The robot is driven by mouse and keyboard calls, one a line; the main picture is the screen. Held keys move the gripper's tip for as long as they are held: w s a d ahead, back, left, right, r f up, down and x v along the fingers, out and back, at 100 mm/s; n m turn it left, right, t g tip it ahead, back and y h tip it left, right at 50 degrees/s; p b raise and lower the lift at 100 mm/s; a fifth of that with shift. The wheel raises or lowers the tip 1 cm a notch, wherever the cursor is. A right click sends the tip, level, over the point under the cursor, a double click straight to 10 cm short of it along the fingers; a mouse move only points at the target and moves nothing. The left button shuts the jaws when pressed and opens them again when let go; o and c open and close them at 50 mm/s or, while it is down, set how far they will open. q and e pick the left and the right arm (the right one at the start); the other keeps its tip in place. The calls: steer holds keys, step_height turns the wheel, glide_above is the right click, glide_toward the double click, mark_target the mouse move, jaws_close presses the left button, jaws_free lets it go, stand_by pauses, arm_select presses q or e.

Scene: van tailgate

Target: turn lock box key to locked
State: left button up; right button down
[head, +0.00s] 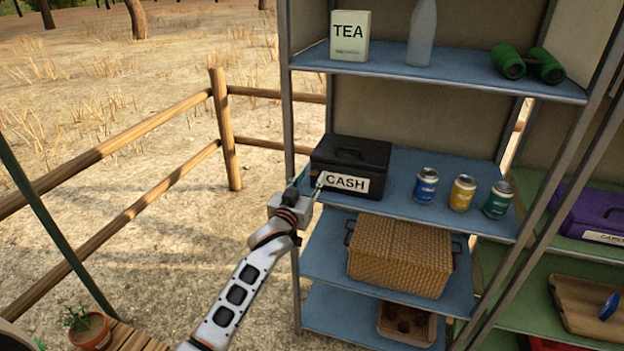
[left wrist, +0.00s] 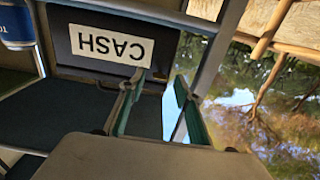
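The black lock box (head: 352,152) with a white CASH label stands on the middle blue shelf, lid shut. It shows upside down in the left wrist view (left wrist: 66,40). My left gripper (head: 308,184) is at the box's front left corner, just left of the label. In the left wrist view its two teal fingers (left wrist: 156,88) are apart, with nothing clearly held between them. The key cannot be made out clearly; the fingers are close to where the box front ends beside the label. My right gripper is not in view.
A blue can (head: 426,186), a yellow can (head: 462,193) and a teal can (head: 498,199) stand right of the box. A shelf post (head: 289,110) rises close by my left gripper. A wicker basket (head: 400,258) sits on the shelf below.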

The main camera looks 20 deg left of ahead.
arm_select(q)
steer(key=shift+w, duration=0.6)
jaws_close()
